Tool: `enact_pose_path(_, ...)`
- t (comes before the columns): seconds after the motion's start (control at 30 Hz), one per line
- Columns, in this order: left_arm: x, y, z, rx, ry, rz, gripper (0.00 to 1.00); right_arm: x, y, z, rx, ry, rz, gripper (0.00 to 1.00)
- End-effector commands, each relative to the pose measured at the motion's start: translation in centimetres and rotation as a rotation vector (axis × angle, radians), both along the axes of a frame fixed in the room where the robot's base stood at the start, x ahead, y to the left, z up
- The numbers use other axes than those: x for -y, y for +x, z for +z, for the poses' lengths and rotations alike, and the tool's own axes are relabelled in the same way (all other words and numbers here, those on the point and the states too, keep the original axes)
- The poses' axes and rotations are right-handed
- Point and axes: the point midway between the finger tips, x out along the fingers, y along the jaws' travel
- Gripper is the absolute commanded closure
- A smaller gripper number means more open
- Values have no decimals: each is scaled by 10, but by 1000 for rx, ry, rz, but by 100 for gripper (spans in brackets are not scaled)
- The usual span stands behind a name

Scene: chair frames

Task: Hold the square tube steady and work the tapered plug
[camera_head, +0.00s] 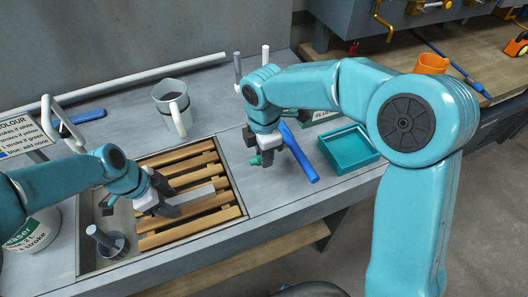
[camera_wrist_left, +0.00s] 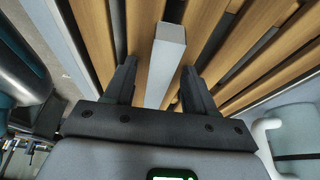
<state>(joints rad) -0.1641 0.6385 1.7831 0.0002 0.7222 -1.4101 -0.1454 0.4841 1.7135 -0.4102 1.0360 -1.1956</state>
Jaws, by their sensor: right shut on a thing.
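The square tube (camera_head: 196,192) is a pale grey bar lying over the wooden slats. In the left wrist view the tube (camera_wrist_left: 167,55) runs between the two dark fingers of my left gripper (camera_wrist_left: 160,85), with a gap showing on each side. In the head view my left gripper (camera_head: 168,207) is at the tube's left end, open around it. My right gripper (camera_head: 265,158) is above the bench, right of the slats, and is shut on a small green piece, seemingly the tapered plug (camera_head: 255,161). Most of the plug is hidden by the fingers.
The slatted wooden rack (camera_head: 160,241) sits in a bench recess. A blue bar (camera_head: 299,152) lies beside my right gripper, near a teal tray (camera_head: 348,150). A grey cup with a rod (camera_head: 107,243) stands front left.

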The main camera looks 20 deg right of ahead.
Motion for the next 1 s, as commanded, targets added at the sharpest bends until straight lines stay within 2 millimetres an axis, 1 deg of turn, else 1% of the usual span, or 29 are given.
enact_pose_path(0.07,0,0,2,1,0,0,45,0,0,0,0,0,0,100)
enact_pose_path(0.17,-4,1,11,4,-1,1,45,0,0,0,0,0,0,100)
enact_pose_path(0.27,-10,2,29,7,-1,2,45,0,0,0,0,0,0,100)
enact_pose_path(0.5,-29,2,81,6,-1,2,45,0,0,0,0,0,0,100)
enact_pose_path(0.63,-37,1,100,3,-1,1,45,0,0,0,0,0,0,100)
enact_pose_path(0.8,-41,1,112,0,0,0,45,0,0,0,0,0,0,100)
enact_pose_path(1.0,-41,0,113,0,0,0,45,0,0,0,0,0,0,100)
